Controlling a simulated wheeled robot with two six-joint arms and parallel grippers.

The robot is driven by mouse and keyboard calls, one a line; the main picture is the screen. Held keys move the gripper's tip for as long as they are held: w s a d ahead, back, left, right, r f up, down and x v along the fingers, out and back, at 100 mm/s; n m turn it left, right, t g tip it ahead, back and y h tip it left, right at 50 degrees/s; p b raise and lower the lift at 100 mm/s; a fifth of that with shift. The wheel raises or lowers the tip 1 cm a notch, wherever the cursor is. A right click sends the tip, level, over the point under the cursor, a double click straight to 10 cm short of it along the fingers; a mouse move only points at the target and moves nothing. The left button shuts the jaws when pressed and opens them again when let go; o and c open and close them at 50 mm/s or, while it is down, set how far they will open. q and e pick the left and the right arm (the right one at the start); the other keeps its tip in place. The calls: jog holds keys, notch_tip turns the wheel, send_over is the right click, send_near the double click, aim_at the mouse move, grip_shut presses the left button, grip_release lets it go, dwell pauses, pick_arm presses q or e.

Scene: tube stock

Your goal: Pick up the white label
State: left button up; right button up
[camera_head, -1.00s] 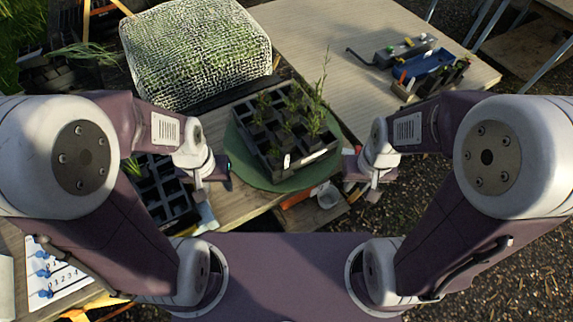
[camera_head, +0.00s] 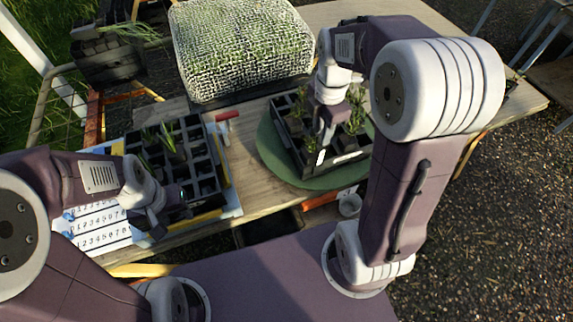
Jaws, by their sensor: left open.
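The white label (camera_head: 320,158) is a small upright white strip at the front side of the black plant tray (camera_head: 345,160), which stands on a round green mat (camera_head: 292,178). My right gripper (camera_head: 325,138) is over the tray, its fingertips just above or at the label. I cannot tell whether it touches the label or how far its jaws are apart. My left gripper (camera_head: 155,222) is open and empty, low at the left, beside the front of a second black cell tray (camera_head: 208,170).
A mesh-covered crate (camera_head: 243,50) stands behind the green mat. A numbered white sheet (camera_head: 100,228) with blue pieces lies at the left, and a red-handled tool (camera_head: 222,117) lies near the second tray.

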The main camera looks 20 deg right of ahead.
aim_at(322, 152)
jog(key=shift+d+f, duration=0.55)
jog(key=shift+d, duration=0.15)
notch_tip(322, 152, down, 4)
jog(key=shift+b, duration=0.3)
notch_tip(322, 152, down, 4)
jog(key=shift+s+f, duration=0.1)
jog(key=shift+a+f, duration=0.1)
jog(key=shift+f, duration=0.4)
grip_shut()
jog(key=shift+r, duration=0.1)
